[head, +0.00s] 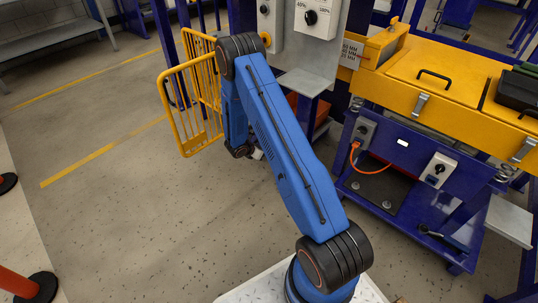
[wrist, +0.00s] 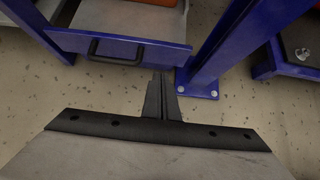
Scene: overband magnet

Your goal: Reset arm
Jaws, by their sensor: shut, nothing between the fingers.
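My arm (head: 285,145) is blue with black joints. It rises from the base at the bottom, bends at the top and folds down on the far side. My gripper hangs at the end of that folded link, mostly hidden behind the arm in the head view. In the wrist view my gripper (wrist: 162,78) has two dark, slim fingers that lie together, shut and empty. They point toward the floor between a blue drawer front (wrist: 150,52) with a black handle and the foot of a blue post (wrist: 203,88).
A yellow gate (head: 193,107) stands just left of my folded link. A grey control panel (head: 317,20) with a dial is behind the arm. A yellow housing (head: 450,83) on a blue frame fills the right. Open floor (head: 115,215) lies to the left, with a red post (head: 15,283) at its edge.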

